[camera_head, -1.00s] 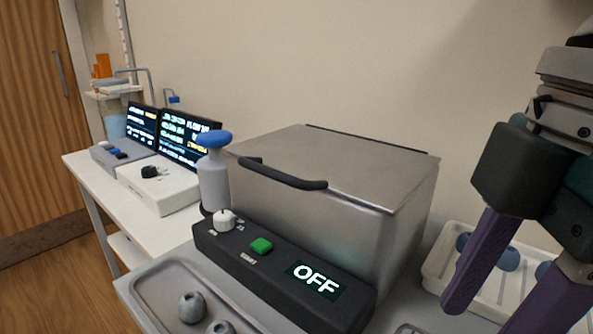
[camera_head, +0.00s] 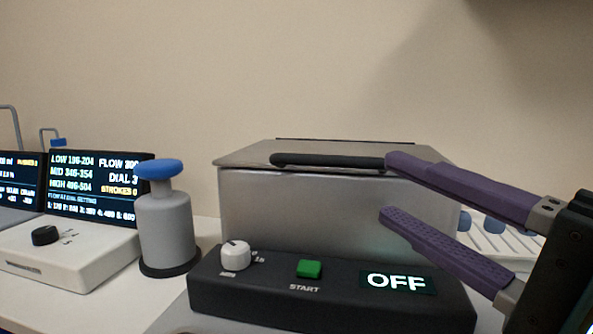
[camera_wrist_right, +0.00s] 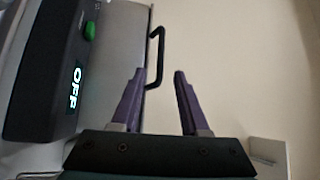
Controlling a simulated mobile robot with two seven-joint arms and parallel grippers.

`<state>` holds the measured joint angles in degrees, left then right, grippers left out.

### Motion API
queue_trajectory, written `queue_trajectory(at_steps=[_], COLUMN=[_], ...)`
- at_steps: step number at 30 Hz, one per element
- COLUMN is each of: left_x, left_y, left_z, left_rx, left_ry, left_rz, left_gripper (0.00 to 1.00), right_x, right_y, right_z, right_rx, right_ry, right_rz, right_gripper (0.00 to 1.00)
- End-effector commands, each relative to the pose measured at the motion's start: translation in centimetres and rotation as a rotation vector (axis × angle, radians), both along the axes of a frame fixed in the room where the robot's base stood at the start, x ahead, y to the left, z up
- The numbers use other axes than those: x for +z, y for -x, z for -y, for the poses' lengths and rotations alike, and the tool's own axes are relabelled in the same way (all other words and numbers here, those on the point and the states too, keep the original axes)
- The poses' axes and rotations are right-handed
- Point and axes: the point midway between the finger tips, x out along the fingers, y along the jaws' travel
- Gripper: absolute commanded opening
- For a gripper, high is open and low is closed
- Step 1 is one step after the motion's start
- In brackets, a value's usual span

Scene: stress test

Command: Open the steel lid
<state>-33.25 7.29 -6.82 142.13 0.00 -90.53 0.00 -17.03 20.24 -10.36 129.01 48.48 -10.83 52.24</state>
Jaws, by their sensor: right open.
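The steel lid (camera_head: 250,153) lies flat and shut on the steel box (camera_head: 290,210). A black bar handle (camera_head: 325,160) runs along its front edge, and it also shows in the right wrist view (camera_wrist_right: 159,45). My right gripper (camera_head: 385,186) is open, with its purple fingers one above the other at the handle's right end. In the right wrist view the handle's near end appears between the fingertips (camera_wrist_right: 159,72), closer to the left finger. I cannot tell whether a finger touches it. My left gripper is not in view.
A black control panel (camera_head: 330,305) with a white knob, green START button and OFF display stands in front of the box. A grey bottle with a blue top (camera_head: 165,220) is left of it. A white rack (camera_head: 495,243) is behind my right fingers.

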Motion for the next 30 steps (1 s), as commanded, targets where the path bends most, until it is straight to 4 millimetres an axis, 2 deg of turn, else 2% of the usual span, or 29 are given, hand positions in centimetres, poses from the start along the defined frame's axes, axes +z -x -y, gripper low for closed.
queue_trajectory(at_steps=[9,15,26,30], left_x=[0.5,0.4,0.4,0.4], left_y=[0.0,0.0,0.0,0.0], left_z=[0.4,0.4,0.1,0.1], left_rx=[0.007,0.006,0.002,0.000], left_ry=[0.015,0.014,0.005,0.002], left_rz=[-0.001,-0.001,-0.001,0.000], left_gripper=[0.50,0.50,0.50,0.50], right_x=[1.0,1.1,1.2,1.2], right_y=[-5.0,-7.3,-7.9,-7.9], right_z=[-2.7,-3.9,-4.3,-4.3], right_rx=[0.003,0.005,0.006,0.006], right_ry=[0.000,0.002,0.004,0.004], right_rz=[0.003,-0.001,-0.002,-0.001], right_gripper=[0.45,0.45,0.45,0.31])
